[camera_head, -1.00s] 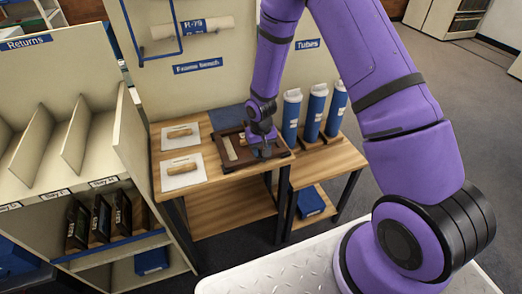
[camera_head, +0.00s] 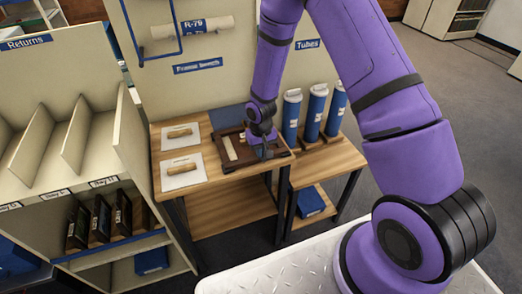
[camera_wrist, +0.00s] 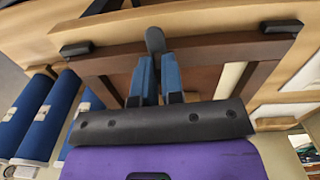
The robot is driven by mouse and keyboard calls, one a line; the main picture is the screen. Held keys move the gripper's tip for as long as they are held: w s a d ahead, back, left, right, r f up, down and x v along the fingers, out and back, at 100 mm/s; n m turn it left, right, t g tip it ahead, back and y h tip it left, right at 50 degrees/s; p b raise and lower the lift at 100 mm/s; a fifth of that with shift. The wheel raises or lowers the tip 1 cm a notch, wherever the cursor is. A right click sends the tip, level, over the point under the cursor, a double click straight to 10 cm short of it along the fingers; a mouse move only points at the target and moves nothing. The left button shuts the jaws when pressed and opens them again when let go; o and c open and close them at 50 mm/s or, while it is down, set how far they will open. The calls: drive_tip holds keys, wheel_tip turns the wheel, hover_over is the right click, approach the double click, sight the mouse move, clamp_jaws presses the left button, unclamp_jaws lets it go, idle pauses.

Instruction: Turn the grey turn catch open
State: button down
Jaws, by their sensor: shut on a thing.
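A dark brown wooden frame (camera_head: 226,161) lies on the wooden bench in the head view. Its brown bars (camera_wrist: 208,50) fill the upper part of the wrist view. The grey turn catch (camera_wrist: 155,39) is at the frame's edge, its rounded end showing just beyond my fingertips. My gripper (camera_wrist: 157,62) is shut on the catch with its two blue fingers, one on each side. In the head view my gripper (camera_head: 264,151) is at the frame's right part, and the catch is too small to make out.
Black catches sit on the frame edge at left (camera_wrist: 76,48) and right (camera_wrist: 282,26) in the wrist view. Several blue tubes (camera_head: 316,112) stand close to the right. Two white boards with wooden handles (camera_head: 182,171) lie at left. A returns shelf (camera_head: 127,130) stands farther left.

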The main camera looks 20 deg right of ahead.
drive_tip(key=n, duration=0.4)
drive_tip(key=shift+d+n, duration=0.1)
drive_tip(key=shift+n, duration=0.2)
drive_tip(key=n, duration=0.4)
drive_tip(key=shift+w+n, duration=0.1)
drive_tip(key=shift+n, duration=0.2)
drive_tip(key=n, duration=0.4)
drive_tip(key=shift+w+d, duration=0.1)
drive_tip(key=shift+n, duration=2)
drive_tip(key=c, duration=1.2)
unclamp_jaws()
drive_tip(key=shift+c, duration=0.2)
drive_tip(key=shift+r, duration=0.15)
